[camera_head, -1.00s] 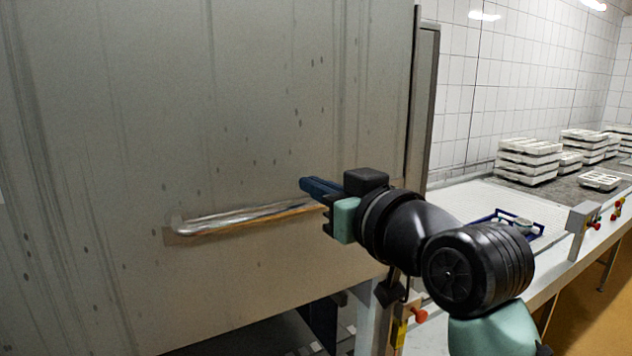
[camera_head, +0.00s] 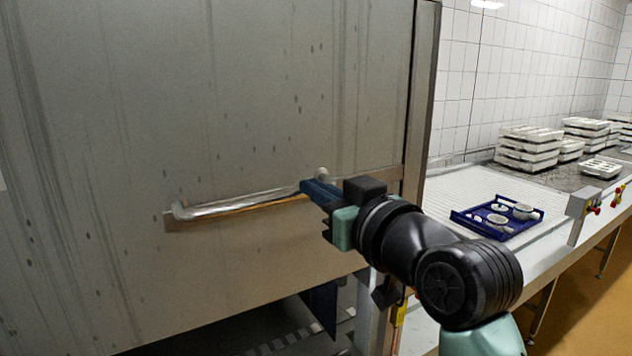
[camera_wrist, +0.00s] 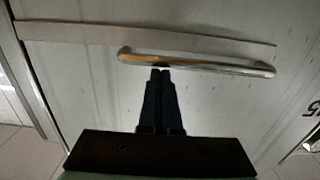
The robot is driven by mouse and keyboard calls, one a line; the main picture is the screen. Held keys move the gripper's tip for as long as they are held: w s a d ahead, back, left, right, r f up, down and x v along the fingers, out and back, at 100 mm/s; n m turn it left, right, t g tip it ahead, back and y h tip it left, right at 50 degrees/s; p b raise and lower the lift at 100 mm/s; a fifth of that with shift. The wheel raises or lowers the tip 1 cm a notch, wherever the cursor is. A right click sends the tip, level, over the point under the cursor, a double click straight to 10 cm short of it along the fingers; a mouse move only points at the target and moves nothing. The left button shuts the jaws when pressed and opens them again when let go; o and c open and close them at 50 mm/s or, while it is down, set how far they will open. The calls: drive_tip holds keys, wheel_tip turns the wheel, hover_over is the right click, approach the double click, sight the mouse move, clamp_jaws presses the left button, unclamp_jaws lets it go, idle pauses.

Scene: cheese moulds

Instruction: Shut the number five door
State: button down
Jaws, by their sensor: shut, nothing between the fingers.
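A large grey metal door (camera_head: 270,100) fills the left and middle of the head view, with a long silver bar handle (camera_head: 235,208) across its lower part. The door surface (camera_wrist: 215,105) and the handle (camera_wrist: 200,62) also show in the wrist view, with part of a dark marking like a "5" (camera_wrist: 311,108) at the right edge. My gripper (camera_head: 312,190) is shut and empty, by the right end of the handle in the head view. In the wrist view its fingertips (camera_wrist: 160,72) are just below the bar; I cannot tell whether they touch it.
Right of the door, a white work surface (camera_head: 465,190) runs along a tiled wall. It bears a blue tray (camera_head: 462,222) with small round items and stacks of white moulds (camera_head: 530,145). A grey control box (camera_head: 580,203) sits at its front edge. Dark open space lies under the door.

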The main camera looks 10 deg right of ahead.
wheel_tip(320, 180, down, 47)
drive_tip(key=b, duration=3.4)
drive_tip(key=shift+w+a+f+b, duration=0.15)
drive_tip(key=shift+w+a+b, duration=0.1)
drive_tip(key=shift+b, duration=0.1)
drive_tip(key=shift+d, duration=0.15)
